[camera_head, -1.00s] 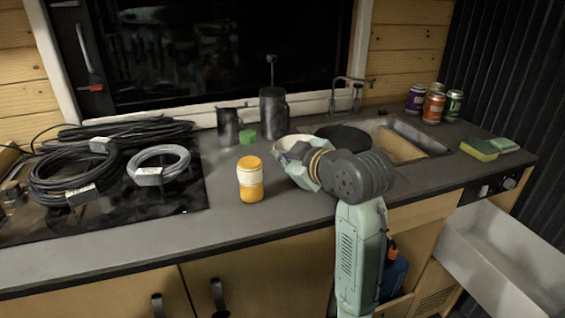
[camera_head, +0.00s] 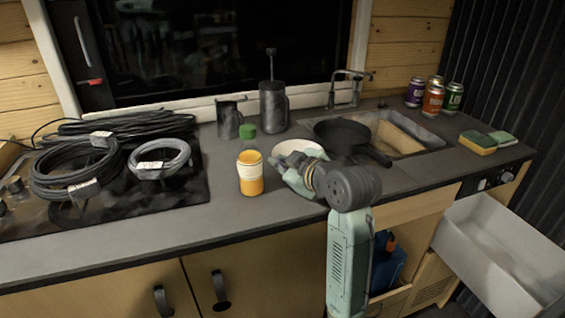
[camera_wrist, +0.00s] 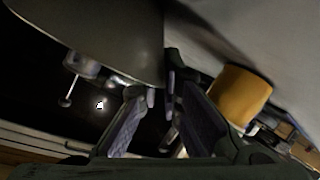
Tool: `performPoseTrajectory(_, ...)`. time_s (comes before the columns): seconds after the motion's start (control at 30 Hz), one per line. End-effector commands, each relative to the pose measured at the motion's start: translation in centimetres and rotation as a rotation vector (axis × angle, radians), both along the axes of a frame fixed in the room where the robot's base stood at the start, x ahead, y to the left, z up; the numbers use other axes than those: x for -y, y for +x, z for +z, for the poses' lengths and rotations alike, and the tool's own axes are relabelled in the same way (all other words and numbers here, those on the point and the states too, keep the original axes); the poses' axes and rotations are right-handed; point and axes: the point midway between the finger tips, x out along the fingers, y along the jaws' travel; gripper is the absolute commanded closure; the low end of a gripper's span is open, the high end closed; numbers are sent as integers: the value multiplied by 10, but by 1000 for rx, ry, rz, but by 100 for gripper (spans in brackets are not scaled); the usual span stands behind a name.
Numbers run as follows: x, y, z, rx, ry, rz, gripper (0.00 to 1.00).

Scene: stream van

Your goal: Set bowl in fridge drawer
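The white bowl (camera_head: 297,147) sits on the counter, its front partly hidden by my gripper. My gripper (camera_head: 287,170) is low at the bowl's near side, beside the yellow jar. In the wrist view my gripper (camera_wrist: 162,92) shows two separated fingers with a gap between them. A large curved grey surface (camera_wrist: 100,35), seemingly the bowl, ends at the fingertips; whether it touches them is unclear. A pale open drawer (camera_head: 505,250), seemingly the fridge drawer, stands pulled out below the counter at right; its visible inside is empty.
The yellow jar (camera_head: 250,174) stands close left of my gripper; it also shows in the wrist view (camera_wrist: 240,95). A black pan (camera_head: 342,134) lies right of the bowl, by the sink (camera_head: 425,140). Cans (camera_head: 433,99) and sponges (camera_head: 478,142) are at right, cable coils (camera_head: 75,170) at left.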

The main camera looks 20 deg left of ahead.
Motion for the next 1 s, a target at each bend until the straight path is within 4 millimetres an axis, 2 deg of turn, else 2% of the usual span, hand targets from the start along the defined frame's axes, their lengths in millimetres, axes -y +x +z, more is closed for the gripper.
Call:
performPoseTrajectory(0.23, 0, 0, 0, -1, 0, -1, 75)
performPoseTrajectory(0.6, 0, 0, 6, 0, 0, 0, 75)
performPoseTrajectory(0.77, 17, -15, 11, 4, 1, -3, 75)
performPoseTrajectory(1.0, 52, -50, 30, 5, 1, -3, 75)
